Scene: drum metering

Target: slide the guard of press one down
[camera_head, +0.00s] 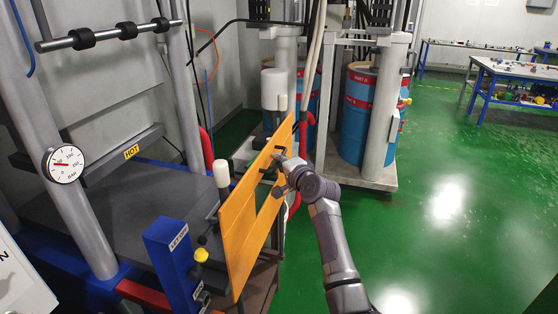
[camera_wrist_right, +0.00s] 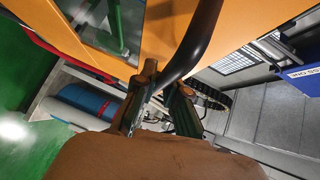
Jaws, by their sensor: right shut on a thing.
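The guard (camera_head: 237,232) is an orange panel with a window cut in it, standing upright and slanted at the right side of the press (camera_head: 95,232). A black bar handle (camera_wrist_right: 199,42) is fixed to the guard. My right gripper (camera_head: 279,168) is at the upper part of the guard, shut on the handle. In the right wrist view my right gripper (camera_wrist_right: 160,90) has its fingers around the lower end of the bar, close to the orange panel (camera_wrist_right: 245,22). The fingers hide part of the bar. My left gripper is not in view.
A blue post (camera_head: 170,262) with a yellow knob (camera_head: 201,255) stands in front of the guard. A pressure gauge (camera_head: 64,164) is on the press column. Blue drums (camera_head: 356,115) stand behind. Green floor is free on the right, with workbenches (camera_head: 515,70) far back.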

